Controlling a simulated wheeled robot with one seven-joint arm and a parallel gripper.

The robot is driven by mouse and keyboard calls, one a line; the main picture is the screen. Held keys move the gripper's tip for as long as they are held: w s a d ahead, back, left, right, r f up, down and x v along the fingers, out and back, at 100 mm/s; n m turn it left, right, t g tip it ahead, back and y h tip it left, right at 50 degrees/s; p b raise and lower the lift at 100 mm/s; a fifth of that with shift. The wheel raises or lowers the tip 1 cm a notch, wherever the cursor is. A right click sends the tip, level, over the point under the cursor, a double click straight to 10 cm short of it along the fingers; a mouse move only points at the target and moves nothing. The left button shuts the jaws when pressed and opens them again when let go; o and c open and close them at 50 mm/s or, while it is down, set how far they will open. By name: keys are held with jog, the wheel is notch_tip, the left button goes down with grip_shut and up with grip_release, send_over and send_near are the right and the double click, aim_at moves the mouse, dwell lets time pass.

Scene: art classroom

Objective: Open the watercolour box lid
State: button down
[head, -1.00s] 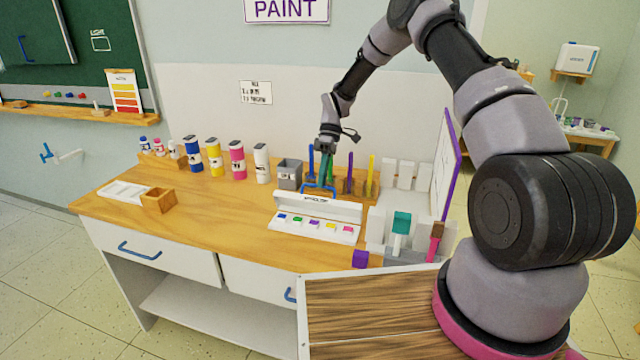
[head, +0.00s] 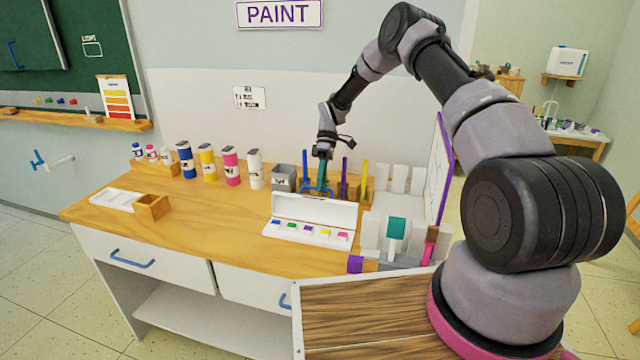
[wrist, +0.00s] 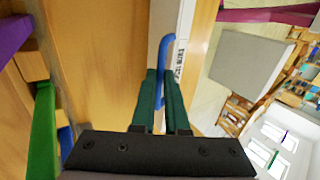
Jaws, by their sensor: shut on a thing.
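The white watercolour box (head: 300,235) sits on the wooden desk, its row of several coloured pans uncovered. Its white lid (head: 314,208) stands raised along the back edge of the box, its plain face towards the head camera. My gripper (head: 320,186) is at the lid's top edge, pointing down, shut on the blue lid handle (head: 306,190). In the wrist view the green fingers (wrist: 160,85) have the blue handle (wrist: 170,60) between them, beside the white lid (wrist: 165,22). The fingers hide part of the handle.
Upright brushes in a wooden rack (head: 352,188) stand close behind my gripper. A grey cup (head: 284,178) and paint bottles (head: 230,166) are to the left. A grey caddy (head: 400,258) is at the right.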

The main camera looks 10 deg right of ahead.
jog(key=shift+s+f, duration=0.15)
jog(key=c, duration=0.9)
grip_release()
jog(key=v, duration=1.1)
